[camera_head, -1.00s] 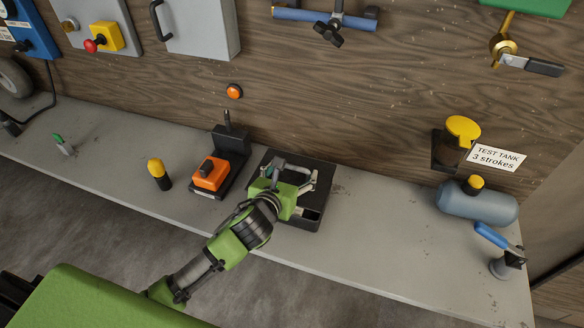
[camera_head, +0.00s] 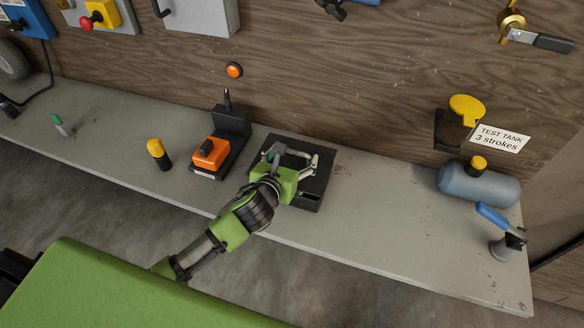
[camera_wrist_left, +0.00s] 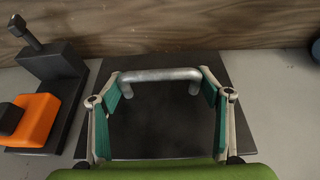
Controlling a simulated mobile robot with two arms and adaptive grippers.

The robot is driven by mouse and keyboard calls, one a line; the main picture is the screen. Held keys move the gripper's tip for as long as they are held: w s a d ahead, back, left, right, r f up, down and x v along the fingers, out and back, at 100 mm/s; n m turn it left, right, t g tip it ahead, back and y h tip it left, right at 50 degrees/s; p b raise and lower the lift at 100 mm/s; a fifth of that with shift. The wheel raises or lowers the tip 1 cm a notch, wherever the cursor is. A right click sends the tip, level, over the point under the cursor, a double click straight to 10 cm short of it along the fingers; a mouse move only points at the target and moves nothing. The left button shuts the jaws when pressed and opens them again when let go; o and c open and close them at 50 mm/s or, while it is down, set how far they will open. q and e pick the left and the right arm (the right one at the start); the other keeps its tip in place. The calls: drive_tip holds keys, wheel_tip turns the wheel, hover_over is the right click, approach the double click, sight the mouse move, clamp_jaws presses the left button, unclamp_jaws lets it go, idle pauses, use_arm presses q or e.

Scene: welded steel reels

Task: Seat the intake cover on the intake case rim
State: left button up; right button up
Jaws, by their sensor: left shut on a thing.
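The intake cover appears as a dark flat plate (camera_wrist_left: 160,125) with a grey bar handle (camera_wrist_left: 160,75) in the left wrist view. My left gripper (camera_head: 290,162) is shut on this handle, with green finger pads at its two ends. The black square intake case (camera_head: 322,172) lies on the bench in the head view, under the gripper. The gripper and wrist hide much of the cover. I cannot tell whether the cover touches the rim all round. My right gripper is not in view.
An orange block (camera_head: 210,152) on a black stand (camera_head: 235,122) is close to the left of the case. The bench (camera_head: 385,215) is clear right of the case, up to a blue-grey tank (camera_head: 480,186).

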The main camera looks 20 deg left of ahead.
sight(293, 163)
use_arm(q)
drive_tip(key=shift+r, duration=0.1)
idle(0.6)
drive_tip(key=shift+p, duration=0.45)
drive_tip(key=shift+p, duration=0.4)
idle(1.0)
drive_tip(key=shift+f+b, duration=0.6)
drive_tip(key=shift+f, duration=0.5)
drive_tip(key=shift+p, duration=0.4)
idle(0.8)
drive_tip(key=shift+f, duration=0.5)
idle(0.9)
drive_tip(key=shift+s+f, duration=0.1)
idle(0.5)
drive_tip(key=o, duration=1.5)
